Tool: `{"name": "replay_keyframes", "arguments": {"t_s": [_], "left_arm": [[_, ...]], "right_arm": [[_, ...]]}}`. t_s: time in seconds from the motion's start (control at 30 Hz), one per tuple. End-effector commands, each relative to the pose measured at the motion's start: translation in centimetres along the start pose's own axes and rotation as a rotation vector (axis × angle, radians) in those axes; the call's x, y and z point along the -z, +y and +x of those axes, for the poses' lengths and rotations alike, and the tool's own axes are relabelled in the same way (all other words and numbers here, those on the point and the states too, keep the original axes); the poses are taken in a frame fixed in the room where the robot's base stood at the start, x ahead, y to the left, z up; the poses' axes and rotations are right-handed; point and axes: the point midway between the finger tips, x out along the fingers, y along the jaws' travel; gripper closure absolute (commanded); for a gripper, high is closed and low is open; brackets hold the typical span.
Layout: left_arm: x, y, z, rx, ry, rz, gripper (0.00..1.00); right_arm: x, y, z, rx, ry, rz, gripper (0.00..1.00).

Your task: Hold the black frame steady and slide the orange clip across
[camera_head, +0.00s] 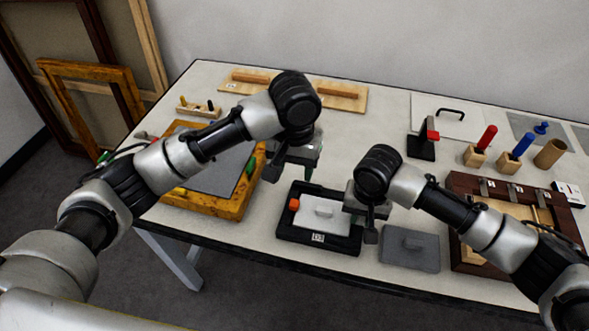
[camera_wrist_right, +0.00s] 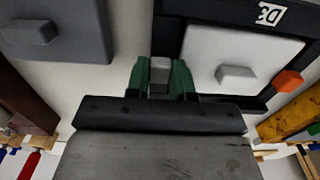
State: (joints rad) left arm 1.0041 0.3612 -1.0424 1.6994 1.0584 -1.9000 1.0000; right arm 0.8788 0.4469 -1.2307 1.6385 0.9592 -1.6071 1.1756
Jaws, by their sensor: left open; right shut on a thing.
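The black frame (camera_head: 287,232) lies on the table with a white panel (camera_head: 322,214) with a raised handle inside it. The orange clip (camera_head: 294,204) sits at the left side of the frame; it also shows in the right wrist view (camera_wrist_right: 287,81). My left gripper (camera_head: 290,174) is open and empty above the frame's far left part. My right gripper (camera_head: 370,232) is shut at the frame's right edge; its green fingers (camera_wrist_right: 160,78) close around a grey piece beside the frame (camera_wrist_right: 170,38). The exact contact is partly hidden.
A grey block with a handle (camera_head: 410,248) lies just right of the frame. A gilt frame (camera_head: 172,198) lies to the left, a dark wooden frame (camera_head: 462,184) to the right. Tools and holders stand at the back right. The table's front edge is close.

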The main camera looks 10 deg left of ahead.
Motion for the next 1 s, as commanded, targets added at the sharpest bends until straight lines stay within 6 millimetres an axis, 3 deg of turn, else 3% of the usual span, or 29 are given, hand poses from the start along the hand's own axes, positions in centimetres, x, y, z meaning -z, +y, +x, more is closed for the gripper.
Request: {"name": "replay_keyframes", "arguments": {"t_s": [0.17,0.27,0.7,1.0], "left_arm": [[0.02,-0.01,-0.02,0.002,0.001,0.129,0.49],[0.04,-0.01,-0.04,0.003,0.002,0.307,0.49],[-0.01,0.02,-0.03,0.003,0.000,1.283,0.49],[-0.04,-0.02,0.26,0.001,-0.001,1.557,0.49]], "right_arm": [[0.03,0.00,-0.03,0.000,0.001,0.000,1.00],[0.03,0.00,-0.03,0.000,0.001,0.000,1.00],[0.03,0.00,-0.04,0.000,0.001,0.000,1.00],[0.03,0.00,-0.03,0.000,0.001,0.000,1.00]]}}
